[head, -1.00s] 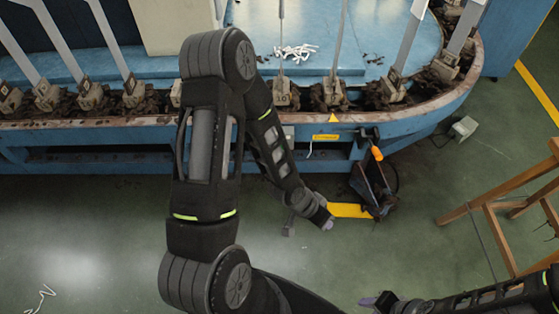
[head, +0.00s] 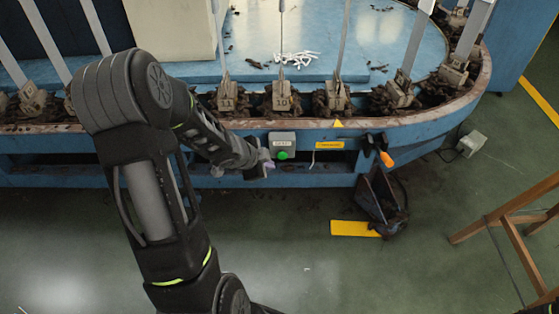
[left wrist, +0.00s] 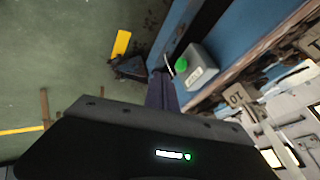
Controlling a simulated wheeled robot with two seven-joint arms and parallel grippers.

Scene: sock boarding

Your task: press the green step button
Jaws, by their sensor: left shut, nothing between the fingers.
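The green step button (head: 283,155) sits on the lower front of a small grey box (head: 282,139) fixed to the blue machine's front edge. My left gripper (head: 265,166) is shut and empty, just left of the button and slightly below it. In the left wrist view the green button (left wrist: 182,64) sticks out from the grey box (left wrist: 198,68), close beyond the shut fingertips of my left gripper (left wrist: 161,76). I cannot tell for sure whether they touch; a small gap seems to show. My right gripper is not in view.
The blue machine (head: 330,161) has a curved rim with several upright boards on clamps. An orange-tipped handle (head: 386,159) and a dark pedal bracket (head: 380,200) stand right of the button. A wooden stool (head: 510,222) is at far right. Green floor in front is open.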

